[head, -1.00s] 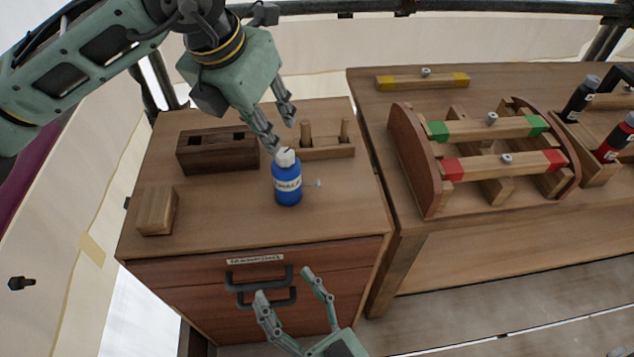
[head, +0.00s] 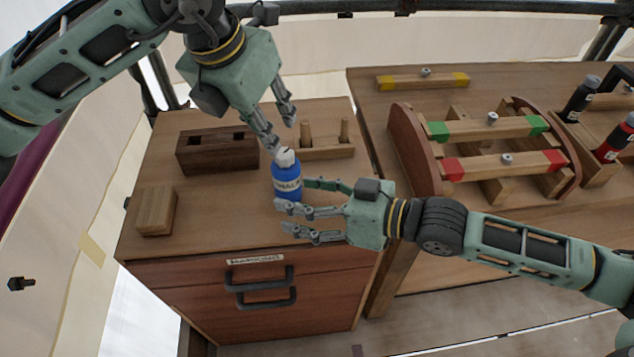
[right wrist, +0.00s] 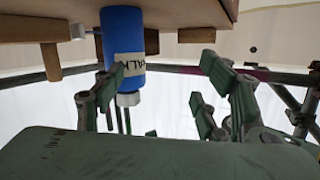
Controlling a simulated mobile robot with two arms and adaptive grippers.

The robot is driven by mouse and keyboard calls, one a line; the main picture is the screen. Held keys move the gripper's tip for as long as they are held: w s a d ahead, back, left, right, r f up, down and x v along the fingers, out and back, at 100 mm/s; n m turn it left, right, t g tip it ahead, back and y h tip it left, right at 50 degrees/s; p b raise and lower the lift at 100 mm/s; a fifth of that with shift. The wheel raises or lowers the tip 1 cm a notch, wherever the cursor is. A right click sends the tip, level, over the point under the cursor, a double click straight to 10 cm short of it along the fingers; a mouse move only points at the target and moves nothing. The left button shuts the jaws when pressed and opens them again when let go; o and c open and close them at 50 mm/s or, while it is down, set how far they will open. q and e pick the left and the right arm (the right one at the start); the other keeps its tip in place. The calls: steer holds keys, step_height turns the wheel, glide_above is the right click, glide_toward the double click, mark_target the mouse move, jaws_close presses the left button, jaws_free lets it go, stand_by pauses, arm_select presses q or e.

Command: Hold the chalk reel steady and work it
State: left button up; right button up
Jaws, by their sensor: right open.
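The chalk reel (head: 285,182) is a blue bottle with a white cap, standing upright on the wooden cabinet top. In the right wrist view the reel (right wrist: 122,40) appears upside down, with a small pale crank (right wrist: 79,32) at its side. My left gripper (head: 280,137) has its fingers spread above and just behind the cap; whether one touches it I cannot tell. My right gripper (head: 300,207) is open and empty, its fingers pointing left, right beside the reel and partly in front of it. The crank is hidden behind it in the head view.
A dark slotted block (head: 217,150), a light wood block (head: 157,210) and a peg rack (head: 325,148) share the cabinet top. Drawer handles (head: 262,279) stick out in front. On the right table stand a wooden frame (head: 410,150) and dark bottles (head: 578,100).

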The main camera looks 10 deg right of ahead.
mark_target(286, 182)
steer(key=shift+n+h, duration=0.5)
steer(key=shift+h, duration=0.4)
steer(key=w+d, duration=0.1)
steer(key=w, duration=0.1)
steer(key=w+d+f, duration=0.1)
steer(key=w, duration=0.1)
steer(key=shift+d, duration=0.3)
steer(key=shift+x, duration=3.8)
steer(key=shift+c, duration=0.2)
steer(key=c, duration=1.3)
steer(key=shift+f, duration=0.1)
